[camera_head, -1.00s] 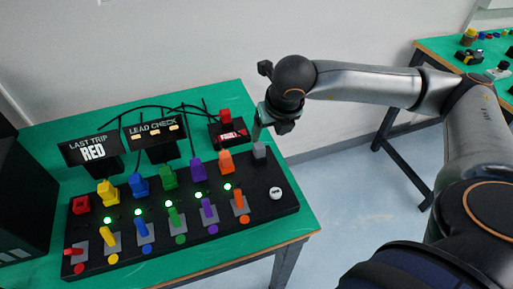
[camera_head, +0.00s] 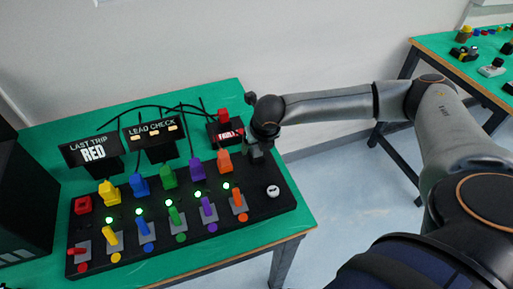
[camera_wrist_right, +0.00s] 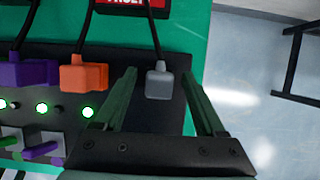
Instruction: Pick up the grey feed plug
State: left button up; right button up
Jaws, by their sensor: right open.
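The grey feed plug (camera_wrist_right: 159,84) sits at the right end of the black panel (camera_wrist_right: 160,122), with a dark cable running from its far side. In the wrist view it stands between the two open fingers of my right gripper (camera_wrist_right: 161,98), apart from both. In the head view the right gripper (camera_head: 258,152) is over the panel's right end, and the grey plug is mostly hidden behind it there. My left gripper is not in view.
An orange plug (camera_head: 224,161) and a purple plug (camera_head: 196,167) stand left of the grey one. A red-labelled fault box (camera_head: 226,131) is behind. A white round knob (camera_head: 273,191) is in front. Several lit levers line the panel.

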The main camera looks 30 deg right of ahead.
grip_shut()
dwell(0.6)
